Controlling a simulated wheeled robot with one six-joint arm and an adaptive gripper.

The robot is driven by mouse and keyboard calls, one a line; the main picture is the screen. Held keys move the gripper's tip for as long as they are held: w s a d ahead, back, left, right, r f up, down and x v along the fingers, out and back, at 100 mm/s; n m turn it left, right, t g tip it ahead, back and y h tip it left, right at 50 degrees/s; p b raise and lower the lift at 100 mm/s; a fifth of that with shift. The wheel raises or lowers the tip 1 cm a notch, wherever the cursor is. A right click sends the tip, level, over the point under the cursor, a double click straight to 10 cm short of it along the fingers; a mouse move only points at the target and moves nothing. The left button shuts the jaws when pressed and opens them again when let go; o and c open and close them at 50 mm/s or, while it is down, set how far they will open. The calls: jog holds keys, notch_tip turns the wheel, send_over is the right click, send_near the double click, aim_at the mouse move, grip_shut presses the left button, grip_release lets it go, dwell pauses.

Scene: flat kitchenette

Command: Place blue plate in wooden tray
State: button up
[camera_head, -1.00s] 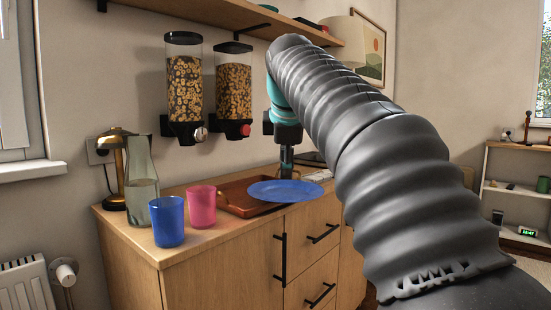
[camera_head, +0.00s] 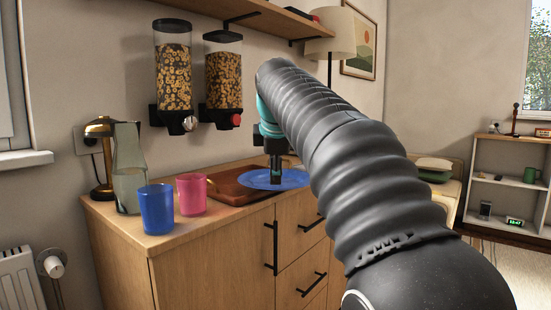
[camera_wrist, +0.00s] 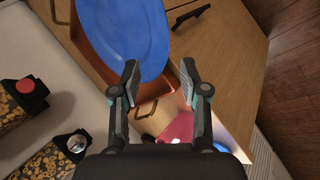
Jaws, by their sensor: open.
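The blue plate (camera_head: 295,178) overlaps the right part of the brown wooden tray (camera_head: 226,193) on the counter. In the wrist view the plate (camera_wrist: 130,32) covers much of the tray (camera_wrist: 93,57), whose rim shows along the plate's edge. I cannot tell whether the plate lies flat inside or rests on the rim. My gripper (camera_head: 276,178) points down at the plate's near side. In the wrist view my gripper (camera_wrist: 159,72) is open, its fingers apart near the plate's edge, with nothing held between them.
A blue cup (camera_head: 156,210), a pink cup (camera_head: 191,194) and a glass carafe (camera_head: 128,172) stand left of the tray. Two cereal dispensers (camera_head: 173,75) (camera_head: 223,78) hang on the wall above. The counter's front edge (camera_head: 205,224) is close to the tray.

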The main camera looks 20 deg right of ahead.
aim_at(274, 189)
jog(key=b+x, duration=0.1)
jog(key=x, duration=0.5)
jog(key=shift+w+f, duration=0.25)
grip_shut()
